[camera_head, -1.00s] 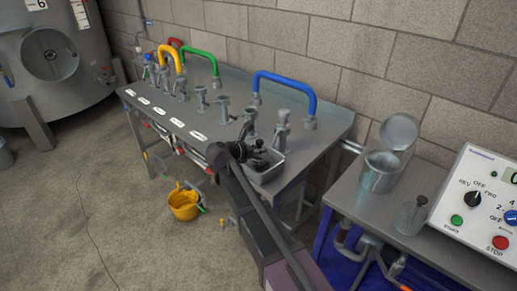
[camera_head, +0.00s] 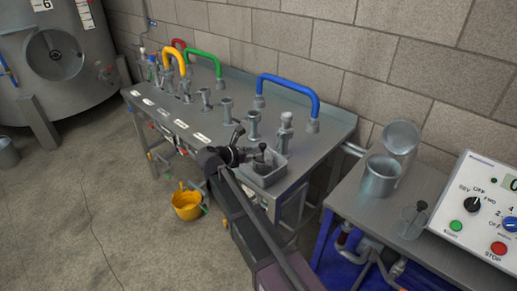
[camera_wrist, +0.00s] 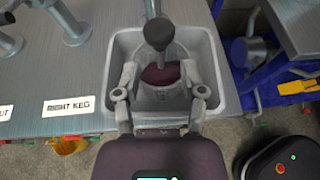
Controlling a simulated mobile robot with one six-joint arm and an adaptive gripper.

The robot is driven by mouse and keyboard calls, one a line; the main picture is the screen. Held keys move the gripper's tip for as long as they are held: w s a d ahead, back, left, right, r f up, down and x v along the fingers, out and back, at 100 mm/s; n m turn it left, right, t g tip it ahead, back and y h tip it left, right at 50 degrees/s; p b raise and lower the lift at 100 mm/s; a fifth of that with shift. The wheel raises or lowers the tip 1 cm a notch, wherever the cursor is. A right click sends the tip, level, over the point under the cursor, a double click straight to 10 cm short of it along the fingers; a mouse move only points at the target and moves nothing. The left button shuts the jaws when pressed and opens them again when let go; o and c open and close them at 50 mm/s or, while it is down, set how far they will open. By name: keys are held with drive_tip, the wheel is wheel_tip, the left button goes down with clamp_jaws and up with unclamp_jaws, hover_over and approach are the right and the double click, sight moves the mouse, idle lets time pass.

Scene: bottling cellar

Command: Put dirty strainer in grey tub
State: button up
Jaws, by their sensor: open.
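The grey tub (camera_head: 281,173) sits at the near right corner of the keg bench and fills the middle of the wrist view (camera_wrist: 222,98). A strainer (camera_wrist: 160,75) with dark red residue is inside it, its dark knobbed handle (camera_wrist: 158,34) standing up. The handle top also shows above the tub in the head view (camera_head: 262,147). My gripper (camera_wrist: 159,82) is open over the near part of the tub, one finger on each side of the strainer as seen from the wrist. I cannot tell whether either finger touches it. The strainer's underside is hidden.
Grey taps (camera_head: 254,124) and a blue hose (camera_head: 290,85) stand behind the tub. A yellow bucket (camera_head: 186,205) is on the floor. The right bench holds an open metal pot (camera_head: 380,178), a small vessel with a dark knob (camera_head: 411,222) and a control panel (camera_head: 482,212).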

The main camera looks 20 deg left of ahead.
drive_tip(key=p+v, duration=0.2)
drive_tip(key=v, duration=0.5)
idle(1.8)
